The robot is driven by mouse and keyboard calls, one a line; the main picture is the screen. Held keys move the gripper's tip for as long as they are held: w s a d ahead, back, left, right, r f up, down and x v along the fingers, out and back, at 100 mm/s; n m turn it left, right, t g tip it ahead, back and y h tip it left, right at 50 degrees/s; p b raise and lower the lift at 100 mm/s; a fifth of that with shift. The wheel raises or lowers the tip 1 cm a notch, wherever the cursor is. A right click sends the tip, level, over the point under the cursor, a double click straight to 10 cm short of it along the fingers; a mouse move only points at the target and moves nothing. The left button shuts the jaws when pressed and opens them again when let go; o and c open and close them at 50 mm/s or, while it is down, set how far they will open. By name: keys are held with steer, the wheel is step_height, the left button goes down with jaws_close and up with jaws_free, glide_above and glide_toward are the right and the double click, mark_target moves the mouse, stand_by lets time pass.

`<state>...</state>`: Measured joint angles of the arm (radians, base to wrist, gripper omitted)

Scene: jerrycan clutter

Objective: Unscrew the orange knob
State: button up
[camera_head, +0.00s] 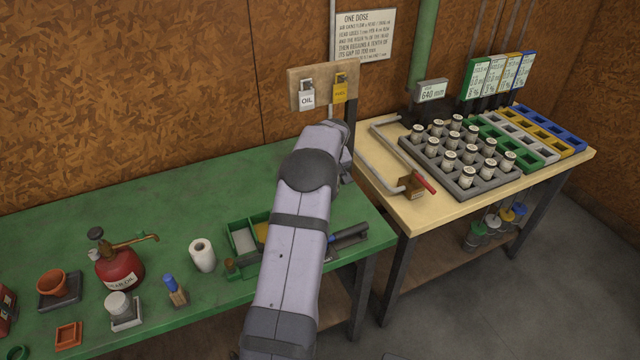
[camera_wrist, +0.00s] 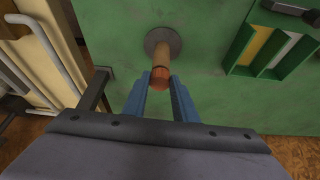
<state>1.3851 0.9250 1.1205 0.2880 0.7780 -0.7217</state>
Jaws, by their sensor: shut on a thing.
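The orange knob (camera_wrist: 160,74) shows in the wrist view at the near end of a tan stem (camera_wrist: 162,52). The stem rises from a grey round base (camera_wrist: 155,36) on the green bench. My gripper (camera_wrist: 160,82) has its two blue fingers on either side of the knob and is shut on it. The fingertips hide part of the knob's sides. In the head view my arm covers the knob, its stem and the gripper, so they do not show there.
The green bench (camera_head: 130,190) holds a red oil can (camera_head: 119,268), a white roll (camera_head: 202,255) and a green divided tray (camera_head: 240,241). A pale table (camera_head: 405,213) to the right carries a grey rack (camera_head: 482,187) of several jars. A bent metal bar (camera_head: 384,155) lies near its left edge.

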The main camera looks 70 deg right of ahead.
steer(key=n, duration=0.2)
steer(key=n+t+y, duration=0.1)
steer(key=n, duration=0.1)
steer(key=shift+s+d, duration=0.15)
steer(key=o, duration=0.8)
steer(key=shift+c, duration=0.2)
steer(key=shift+r, duration=0.1)
steer(key=shift+r+p, duration=1.05)
steer(key=shift+r, duration=0.4)
